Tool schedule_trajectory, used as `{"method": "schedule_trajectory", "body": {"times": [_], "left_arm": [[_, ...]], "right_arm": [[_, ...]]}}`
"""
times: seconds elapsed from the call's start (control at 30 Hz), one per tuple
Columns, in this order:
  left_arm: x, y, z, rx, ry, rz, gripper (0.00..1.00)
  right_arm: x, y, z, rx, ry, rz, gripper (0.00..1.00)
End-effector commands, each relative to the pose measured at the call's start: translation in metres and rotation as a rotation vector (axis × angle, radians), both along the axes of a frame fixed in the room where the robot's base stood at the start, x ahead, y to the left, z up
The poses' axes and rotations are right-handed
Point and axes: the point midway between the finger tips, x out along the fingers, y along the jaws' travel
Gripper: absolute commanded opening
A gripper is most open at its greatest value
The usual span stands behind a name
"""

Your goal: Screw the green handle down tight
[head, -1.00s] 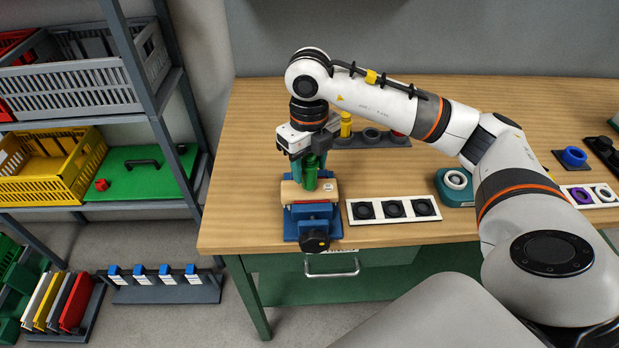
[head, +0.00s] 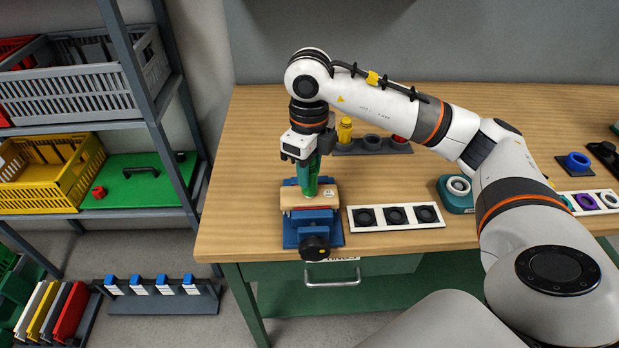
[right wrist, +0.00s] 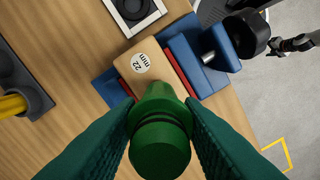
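The green handle (right wrist: 160,148) stands upright on a wooden block (right wrist: 150,63) marked "22 mm". The block is clamped between the red-lined jaws of a blue vise (head: 330,232) near the table's front left. My right gripper (head: 310,182) points straight down over the block. Its teal fingers lie on either side of the handle and appear to press against it in the right wrist view. In the head view the fingers hide most of the handle. The handle's lower end and any thread are hidden. My left gripper is out of view.
A white strip with black rings (head: 395,216) lies right of the vise. A dark rack with a yellow piece (head: 345,130) stands behind. A teal block with a white ring (head: 457,190) sits farther right. A shelf with crates (head: 80,170) stands left of the table.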

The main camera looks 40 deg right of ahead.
Motion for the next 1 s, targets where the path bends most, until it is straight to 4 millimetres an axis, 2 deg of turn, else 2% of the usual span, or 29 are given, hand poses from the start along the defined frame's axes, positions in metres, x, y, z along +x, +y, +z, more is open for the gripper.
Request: {"method": "schedule_trajectory", "body": {"times": [0.03, 0.1, 0.27, 1.0], "left_arm": [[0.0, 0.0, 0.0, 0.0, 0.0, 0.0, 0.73], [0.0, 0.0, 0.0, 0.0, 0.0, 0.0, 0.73], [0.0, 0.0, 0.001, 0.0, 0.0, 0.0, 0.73], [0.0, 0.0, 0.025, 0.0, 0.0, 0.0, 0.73]], "right_arm": [[0.0, 0.0, 0.0, 0.0, 0.0, 0.0, 0.23], [0.0, 0.0, 0.0, 0.0, 0.0, 0.0, 0.13], [0.0, 0.0, 0.0, 0.0, 0.001, -0.062, 0.13], [-0.001, 0.001, -0.002, 0.0, 0.003, -1.229, 0.13]]}}
